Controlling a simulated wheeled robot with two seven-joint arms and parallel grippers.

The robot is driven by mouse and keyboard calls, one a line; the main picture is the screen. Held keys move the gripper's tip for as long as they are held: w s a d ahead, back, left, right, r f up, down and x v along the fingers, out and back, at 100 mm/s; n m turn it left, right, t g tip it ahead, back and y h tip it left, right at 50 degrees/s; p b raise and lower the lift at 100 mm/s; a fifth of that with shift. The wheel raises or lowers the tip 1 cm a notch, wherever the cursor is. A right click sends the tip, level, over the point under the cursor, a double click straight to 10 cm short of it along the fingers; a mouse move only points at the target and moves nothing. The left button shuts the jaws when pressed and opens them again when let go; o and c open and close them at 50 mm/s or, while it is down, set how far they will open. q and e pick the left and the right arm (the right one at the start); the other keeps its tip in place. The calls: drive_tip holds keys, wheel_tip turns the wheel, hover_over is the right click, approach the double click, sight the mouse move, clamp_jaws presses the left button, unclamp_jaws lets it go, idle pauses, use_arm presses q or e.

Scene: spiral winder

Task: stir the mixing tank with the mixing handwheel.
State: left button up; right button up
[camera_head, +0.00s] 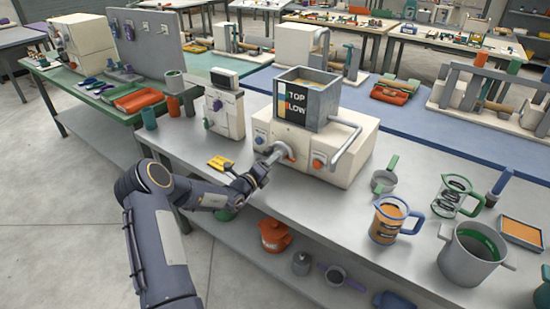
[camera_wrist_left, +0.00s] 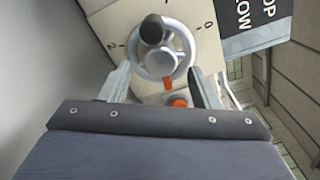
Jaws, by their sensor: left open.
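The mixing tank (camera_head: 322,112) is a grey open-topped box with a dark "TOP / LOW" label, on a cream machine (camera_head: 345,160). The mixing handwheel (camera_head: 281,153) is on the machine's front face. In the left wrist view, the handwheel (camera_wrist_left: 182,58) is a pale ring with a dark knob (camera_wrist_left: 152,30), over a dial face. My left gripper (camera_head: 262,172) is just in front of the handwheel. In the left wrist view, my left gripper (camera_wrist_left: 161,72) is open, its fingers either side of the wheel's lower part; contact cannot be told. My right gripper is out of view.
An orange knob (camera_head: 318,162) and a bent grey bar handle (camera_head: 347,135) are beside the handwheel. A smaller cream device (camera_head: 226,112) and yellow pieces (camera_head: 219,163) lie left. Jugs, including an orange-filled one (camera_head: 388,220), and a grey pot (camera_head: 470,258) stand right.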

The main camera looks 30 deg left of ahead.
use_arm(q)
drive_tip(key=shift+w+d, duration=0.15)
drive_tip(key=shift+w, duration=1.35)
drive_tip(key=c, duration=1)
drive_tip(key=m+b, duration=0.1)
drive_tip(key=m, duration=0.1)
drive_tip(key=m+b, duration=0.2)
drive_tip(key=shift+f+m, duration=0.2)
drive_tip(key=shift+m, duration=0.1)
drive_tip(key=m+b, duration=0.4)
drive_tip(key=b, duration=0.1)
drive_tip(key=m+b, duration=0.2)
drive_tip(key=b, duration=0.1)
drive_tip(key=shift+f, duration=0.25)
drive_tip(key=m+b, duration=0.7)
drive_tip(key=b, duration=0.5)
drive_tip(key=shift+r+m, duration=0.1)
drive_tip(key=shift+m, duration=0.3)
drive_tip(key=shift+r+m+b, duration=0.25)
drive_tip(key=shift+m+b, duration=0.55)
drive_tip(key=shift+b, duration=0.65)
